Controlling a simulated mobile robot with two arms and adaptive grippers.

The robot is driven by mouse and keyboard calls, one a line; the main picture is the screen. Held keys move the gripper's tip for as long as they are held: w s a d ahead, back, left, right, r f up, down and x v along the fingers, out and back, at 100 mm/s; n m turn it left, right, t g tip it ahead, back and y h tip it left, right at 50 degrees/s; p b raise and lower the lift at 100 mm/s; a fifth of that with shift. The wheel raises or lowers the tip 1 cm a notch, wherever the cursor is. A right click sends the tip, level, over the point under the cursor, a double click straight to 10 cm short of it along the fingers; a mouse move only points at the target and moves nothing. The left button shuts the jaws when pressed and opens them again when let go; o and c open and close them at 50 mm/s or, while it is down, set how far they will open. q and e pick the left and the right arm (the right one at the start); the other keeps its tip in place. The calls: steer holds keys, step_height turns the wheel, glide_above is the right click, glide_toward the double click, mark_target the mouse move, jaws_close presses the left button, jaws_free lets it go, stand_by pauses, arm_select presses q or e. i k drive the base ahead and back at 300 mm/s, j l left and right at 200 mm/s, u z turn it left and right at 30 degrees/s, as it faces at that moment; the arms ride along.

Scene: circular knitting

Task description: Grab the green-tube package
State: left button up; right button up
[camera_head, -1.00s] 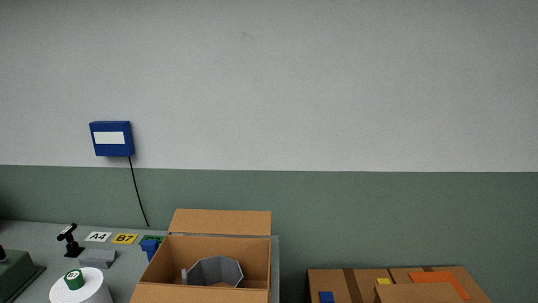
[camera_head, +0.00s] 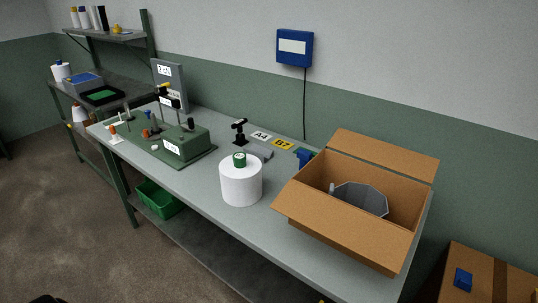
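The green-tube package (camera_head: 241,182) is a wide white cylinder with a short green tube end (camera_head: 239,159) showing at its top. It stands upright on the grey workbench (camera_head: 213,214), left of an open cardboard box (camera_head: 345,236). Neither of my grippers can be made out in the head view. Only a small dark shape shows at the bottom left edge, too cut off to identify.
A grey faceted part lies in the open box. Left along the bench stand a green machine base (camera_head: 190,142) and a black stand (camera_head: 239,130). A green bin (camera_head: 160,199) sits below. Bench surface in front of the package is clear.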

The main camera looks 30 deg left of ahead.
mark_target(240, 173)
steer(key=u, duration=1.15)
steer(key=l, duration=0.1)
